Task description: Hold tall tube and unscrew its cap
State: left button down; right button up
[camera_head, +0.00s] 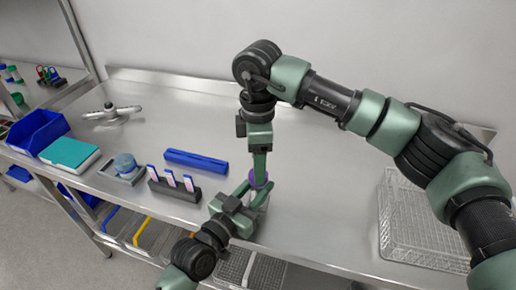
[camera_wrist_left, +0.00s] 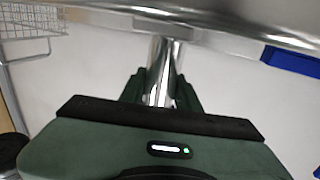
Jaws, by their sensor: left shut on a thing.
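The tall tube (camera_head: 258,201) stands upright near the front of the steel bench, clear and partly hidden by my left gripper. Its purple cap (camera_head: 259,181) shows at the top, partly covered by my right gripper. My left gripper (camera_head: 246,194) reaches in from the front and is shut on the tube's body. In the left wrist view a shiny cylinder, the tube (camera_wrist_left: 160,72), stands between the fingers (camera_wrist_left: 160,92). My right gripper (camera_head: 260,174) points straight down with its fingertips at the cap. Whether they grip it is not clear.
A wire basket (camera_head: 410,235) stands at right. The bench behind the grippers is clear.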

aim_at(258, 190)
jog(key=shift+f, duration=1.7)
